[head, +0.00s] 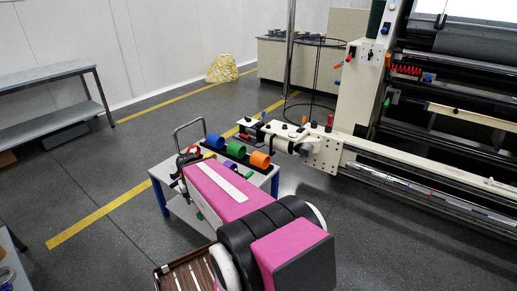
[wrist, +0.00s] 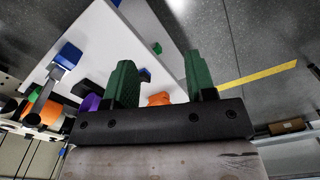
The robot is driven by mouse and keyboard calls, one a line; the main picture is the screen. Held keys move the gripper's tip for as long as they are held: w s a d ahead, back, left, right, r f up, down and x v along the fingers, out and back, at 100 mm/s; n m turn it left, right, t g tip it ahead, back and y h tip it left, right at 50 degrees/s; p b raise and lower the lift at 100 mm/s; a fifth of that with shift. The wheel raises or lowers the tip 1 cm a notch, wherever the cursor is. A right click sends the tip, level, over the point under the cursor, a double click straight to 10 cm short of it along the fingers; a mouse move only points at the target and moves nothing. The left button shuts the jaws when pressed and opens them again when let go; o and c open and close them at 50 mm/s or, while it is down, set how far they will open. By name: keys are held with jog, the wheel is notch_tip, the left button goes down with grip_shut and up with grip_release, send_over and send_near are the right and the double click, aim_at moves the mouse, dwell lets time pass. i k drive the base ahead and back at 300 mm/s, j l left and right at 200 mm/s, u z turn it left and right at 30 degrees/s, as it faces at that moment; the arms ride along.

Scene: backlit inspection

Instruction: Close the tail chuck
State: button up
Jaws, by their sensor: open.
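In the head view my pink arm reaches over the cart and hides most of the gripper. I cannot single out the tail chuck for certain. The cream machine's near end has an end bracket (head: 322,153) with black knobs, a red lever (head: 329,122) and a narrow arm carrying small fittings (head: 268,132). My gripper is to the left of this end, apart from it.
A small cart (head: 268,183) with blue legs stands under my arm. It carries blue (head: 213,142), green (head: 236,149) and orange (head: 260,160) rolls in a dark rack. Grey shelving (head: 50,75) stands left; floor between is clear.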

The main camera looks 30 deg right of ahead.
aim_at(322, 152)
jog(key=k+l, duration=0.15)
jog(key=l, duration=0.3)
jog(key=k+l+z, duration=0.1)
jog(key=l, duration=0.3)
jog(key=k+l, duration=0.15)
jog(key=l, duration=0.3)
jog(key=k+l, duration=0.15)
jog(key=l, duration=0.3)
jog(key=i+l, duration=0.25)
jog(key=l, duration=0.2)
jog(key=i+l+z, duration=0.15)
jog(key=l, duration=0.3)
jog(key=i+l, duration=0.3)
jog(key=i+l+z, duration=0.15)
jog(key=i+l, duration=0.15)
jog(key=l, duration=0.25)
